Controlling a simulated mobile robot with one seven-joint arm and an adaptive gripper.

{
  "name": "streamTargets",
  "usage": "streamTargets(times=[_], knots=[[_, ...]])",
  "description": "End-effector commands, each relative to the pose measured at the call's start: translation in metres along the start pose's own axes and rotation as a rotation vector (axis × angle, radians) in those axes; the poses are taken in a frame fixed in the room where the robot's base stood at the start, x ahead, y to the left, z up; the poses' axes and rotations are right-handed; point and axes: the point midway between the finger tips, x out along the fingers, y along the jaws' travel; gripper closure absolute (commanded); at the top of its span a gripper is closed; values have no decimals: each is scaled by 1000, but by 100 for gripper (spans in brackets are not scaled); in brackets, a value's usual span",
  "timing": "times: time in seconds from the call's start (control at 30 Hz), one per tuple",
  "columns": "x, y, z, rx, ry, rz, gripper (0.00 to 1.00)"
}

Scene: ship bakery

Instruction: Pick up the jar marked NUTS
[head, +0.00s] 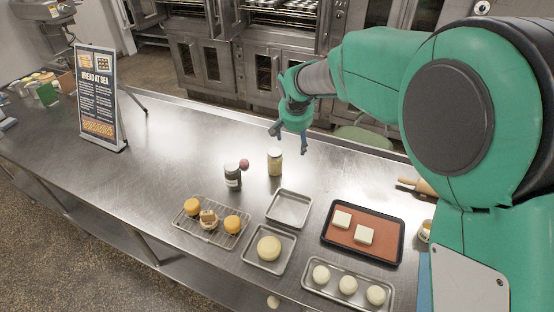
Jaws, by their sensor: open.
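One jar (275,163) is pale yellowish with a lighter lid. The other jar (232,178) is dark with a pale label band. The print on both is too small to read, so I cannot tell which is marked NUTS. My gripper (289,139) is open and empty, its fingers pointing down. It hangs above the counter, just above and right of the pale jar in the picture, apart from it.
A pink ball (244,164) shows beside the dark jar. A wire rack (189,222) with orange-topped buns, an empty tray (289,208), and trays of dough pieces fill the front. A sign (97,100) stands at left. The counter left of the jars (165,165) is clear.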

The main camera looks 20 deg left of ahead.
Motion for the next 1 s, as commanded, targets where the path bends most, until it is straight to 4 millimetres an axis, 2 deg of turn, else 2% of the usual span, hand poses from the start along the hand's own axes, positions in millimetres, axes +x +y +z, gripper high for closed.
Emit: streamTargets(times=[0.03, 0.1, 0.3, 0.47, 0.83, 1.0], knots=[[15, -18, 0, -12, -4, -3, 24], [31, -38, -1, -20, -6, -8, 24], [62, -75, 0, -36, -7, -15, 24], [68, -83, 1, -39, -7, -16, 24], [70, -83, 1, -39, -8, -16, 24], [83, -83, 2, -39, -10, -16, 24]])
